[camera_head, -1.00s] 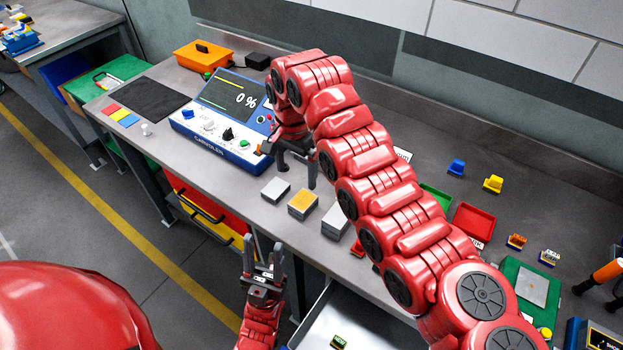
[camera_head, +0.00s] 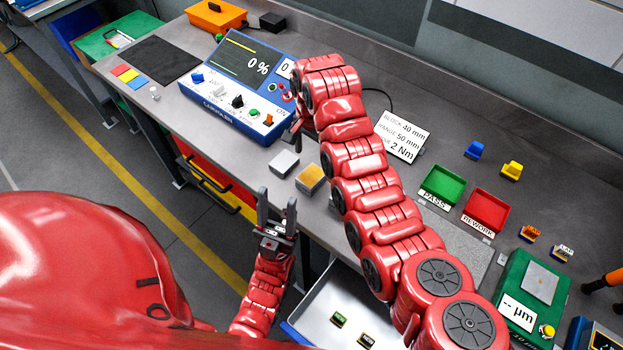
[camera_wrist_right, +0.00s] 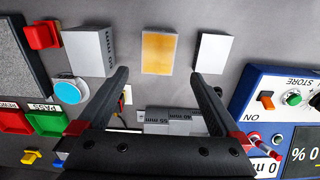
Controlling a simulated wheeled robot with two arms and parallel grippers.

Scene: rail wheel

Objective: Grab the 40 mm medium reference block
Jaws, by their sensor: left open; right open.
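Three reference blocks stand in a row. The gold-topped middle block (camera_head: 310,179) is also in the right wrist view (camera_wrist_right: 158,52); its size label is not visible. A plain grey block (camera_head: 283,163) stands on its console side, seen in the wrist view (camera_wrist_right: 213,53) too. The third block (camera_wrist_right: 91,52), marked 60 mm, is hidden by my arm in the head view. My right gripper (camera_head: 297,133) is open and empty; in the wrist view its fingers (camera_wrist_right: 161,76) point toward the row, apart from the blocks. My left gripper (camera_head: 277,197) is open and empty by the bench's front edge.
A blue console (camera_head: 228,118) stands left of the blocks. Green (camera_head: 442,187) and red (camera_head: 486,210) trays lie to the right. An open drawer (camera_head: 318,297) juts out below the bench.

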